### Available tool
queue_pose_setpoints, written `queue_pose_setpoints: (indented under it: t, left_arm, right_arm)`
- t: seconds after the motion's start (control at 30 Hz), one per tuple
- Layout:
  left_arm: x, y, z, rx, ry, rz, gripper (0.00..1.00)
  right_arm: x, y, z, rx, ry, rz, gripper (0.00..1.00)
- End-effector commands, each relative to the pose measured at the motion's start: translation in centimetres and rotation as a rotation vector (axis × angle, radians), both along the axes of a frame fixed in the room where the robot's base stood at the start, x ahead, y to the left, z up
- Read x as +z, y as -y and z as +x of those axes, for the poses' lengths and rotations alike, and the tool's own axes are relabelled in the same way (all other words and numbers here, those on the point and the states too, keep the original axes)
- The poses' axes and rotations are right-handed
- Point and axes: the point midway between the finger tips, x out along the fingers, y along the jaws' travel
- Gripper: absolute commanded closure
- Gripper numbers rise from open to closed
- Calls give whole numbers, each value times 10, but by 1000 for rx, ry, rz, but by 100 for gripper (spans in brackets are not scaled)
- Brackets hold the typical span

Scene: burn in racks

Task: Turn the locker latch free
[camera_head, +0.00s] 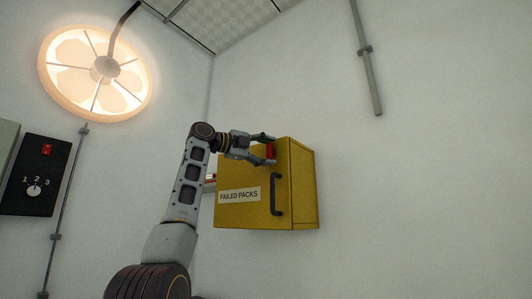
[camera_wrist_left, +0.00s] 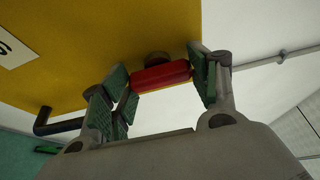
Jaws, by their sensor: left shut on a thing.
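The yellow locker (camera_head: 301,190) labelled FAILED PACKS hangs on the white wall in the head view, and its door looks shut. A black handle (camera_head: 276,195) is on the door; it also shows in the left wrist view (camera_wrist_left: 57,124). The red latch (camera_head: 270,152) sits near the door's upper right edge. In the left wrist view the red latch (camera_wrist_left: 160,76) lies crosswise between the green finger pads, on a round dark pivot against the yellow face. My left gripper (camera_head: 268,146) is shut on the latch. My right gripper is not in view.
A black panel (camera_head: 33,175) with a red switch and a dial marked 1 2 3 is on the left wall. A round lit lamp (camera_head: 106,67) is above it. Grey conduit (camera_head: 366,60) runs down the right wall. The space right of the locker is clear.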

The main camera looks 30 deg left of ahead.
Motion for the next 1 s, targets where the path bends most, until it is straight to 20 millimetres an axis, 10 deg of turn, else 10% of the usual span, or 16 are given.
queue_pose_setpoints:
  t: [0.37,0.4,0.57,1.0]
  left_arm:
    - [-2,1,1,-1,-4,9,63]
    - [-2,1,1,-1,-4,9,38]
    - [-2,1,1,0,-4,8,18]
    - [0,-1,-1,0,0,6,18]
  right_arm:
    - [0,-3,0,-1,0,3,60]
    - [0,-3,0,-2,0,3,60]
    - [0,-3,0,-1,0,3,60]
    - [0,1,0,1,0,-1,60]
